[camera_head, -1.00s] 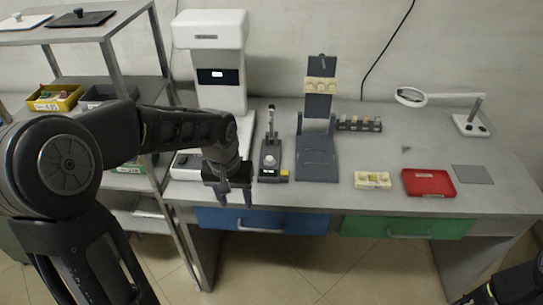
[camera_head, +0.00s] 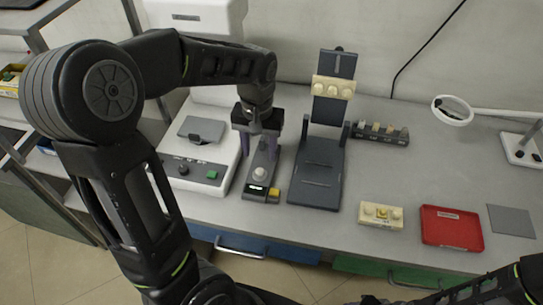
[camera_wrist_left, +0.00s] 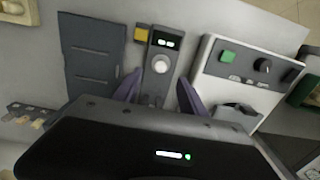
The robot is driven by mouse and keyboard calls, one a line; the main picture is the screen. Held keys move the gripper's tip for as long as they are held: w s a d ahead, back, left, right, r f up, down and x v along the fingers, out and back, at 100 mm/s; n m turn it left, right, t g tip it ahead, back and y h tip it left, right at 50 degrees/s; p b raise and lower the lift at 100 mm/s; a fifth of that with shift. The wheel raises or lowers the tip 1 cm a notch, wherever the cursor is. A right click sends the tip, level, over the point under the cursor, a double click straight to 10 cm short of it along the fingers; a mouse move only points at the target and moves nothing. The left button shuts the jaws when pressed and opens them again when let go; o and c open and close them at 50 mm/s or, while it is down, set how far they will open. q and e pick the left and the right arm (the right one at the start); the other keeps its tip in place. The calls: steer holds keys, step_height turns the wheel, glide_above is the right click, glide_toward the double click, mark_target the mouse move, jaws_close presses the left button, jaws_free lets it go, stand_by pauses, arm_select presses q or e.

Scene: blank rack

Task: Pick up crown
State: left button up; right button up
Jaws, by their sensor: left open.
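A small white rounded piece (camera_head: 260,174), which may be the crown, sits on a narrow dark device (camera_head: 264,160) with a lit display and a yellow block. It also shows in the left wrist view (camera_wrist_left: 160,64), just beyond the fingertips. My left gripper (camera_head: 259,148) is open over the back part of this device, behind the white piece. In the left wrist view its two purple fingers (camera_wrist_left: 159,78) stand apart on either side of the device, with nothing between them but the device below. The right gripper is not clearly in view; only dark arm parts show at bottom right.
A white machine with a green button (camera_head: 212,174) stands close left of the device. A dark stand (camera_head: 317,172) with a cream block stands close right. A cream tray (camera_head: 381,214), a red tray (camera_head: 451,227) and a magnifier lamp (camera_head: 452,110) are farther right.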

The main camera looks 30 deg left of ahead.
mark_target(260, 171)
arm_select(q)
steer(key=shift+s, duration=0.2)
steer(key=shift+f, duration=1.3)
step_height(260, 171, down, 5)
steer(key=shift+w+a+f+p, duration=0.1)
steer(key=shift+p, duration=0.55)
steer(key=shift+c, duration=0.3)
jaws_close()
